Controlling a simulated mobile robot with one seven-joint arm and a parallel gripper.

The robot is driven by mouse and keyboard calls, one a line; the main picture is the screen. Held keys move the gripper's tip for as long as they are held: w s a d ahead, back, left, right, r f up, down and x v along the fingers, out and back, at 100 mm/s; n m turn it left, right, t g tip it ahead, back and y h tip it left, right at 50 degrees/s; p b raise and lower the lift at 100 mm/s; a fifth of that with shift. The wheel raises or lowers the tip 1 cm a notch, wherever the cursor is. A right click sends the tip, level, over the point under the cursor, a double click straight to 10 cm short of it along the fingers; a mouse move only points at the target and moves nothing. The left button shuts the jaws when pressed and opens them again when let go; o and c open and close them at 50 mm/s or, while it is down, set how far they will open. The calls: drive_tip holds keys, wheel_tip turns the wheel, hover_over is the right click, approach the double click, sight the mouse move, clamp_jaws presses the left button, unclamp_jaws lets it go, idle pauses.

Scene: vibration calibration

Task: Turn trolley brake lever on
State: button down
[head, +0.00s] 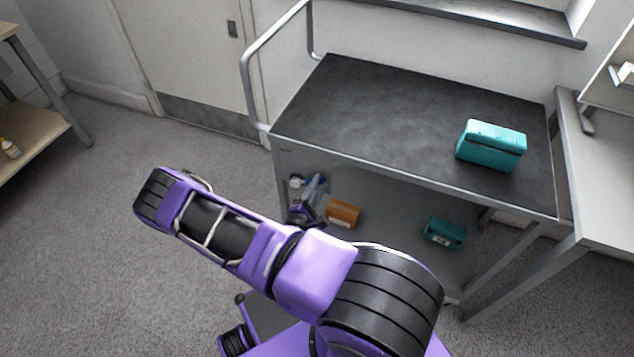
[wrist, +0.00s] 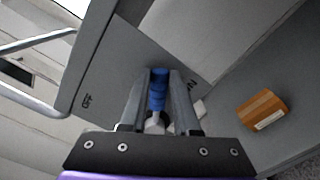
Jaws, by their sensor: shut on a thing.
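The trolley (head: 400,105) has a dark top and a tubular handle at its left end. Its brake lever has a blue grip (wrist: 158,88), seen between my fingers in the wrist view. My gripper (wrist: 160,76) is shut on this blue grip at the trolley's grey side panel (wrist: 105,78). A dark marking that seems to read OFF lies left of the fingers. Another marking, partly hidden by the right finger, lies to the right. In the head view my gripper (head: 308,196) is small and partly hidden by my arm. The lever's pivot is mostly covered.
A teal box (head: 490,146) sits on the trolley top. An orange-brown box (head: 343,213) and a smaller teal box (head: 444,233) sit on its lower shelf. A grey bench (head: 605,190) stands close at right. Open carpet lies at left.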

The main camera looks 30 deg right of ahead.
drive_tip(key=shift+s+f, duration=0.1)
drive_tip(key=shift+f, duration=0.1)
idle(0.4)
drive_tip(key=c, duration=0.6)
unclamp_jaws()
drive_tip(key=shift+c, duration=0.2)
drive_tip(key=v, duration=1.7)
drive_tip(key=shift+p, duration=0.35)
drive_tip(key=shift+s+a, duration=0.1)
